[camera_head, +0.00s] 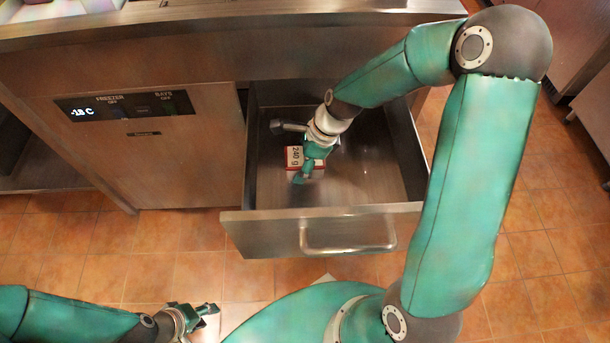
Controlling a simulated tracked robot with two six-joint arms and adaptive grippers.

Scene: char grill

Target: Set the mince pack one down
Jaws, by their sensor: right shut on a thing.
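The mince pack (293,157) is a small white and red box with "240 g" printed on it. It is inside the open steel drawer (408,165), toward the left of its floor. My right gripper (303,168) reaches down into the drawer and is shut on the pack. Its fingers cover part of the pack, and I cannot tell whether the pack touches the drawer floor. My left gripper (208,309) is low in the view, outside the drawer, with nothing seen in it; its finger gap is too small to judge.
The drawer front with its bar handle (347,247) stands pulled out over the tiled floor. A freezer panel (125,106) reading -18 C is to the left. The counter edge (200,22) runs above the drawer. The drawer floor right of the pack is clear.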

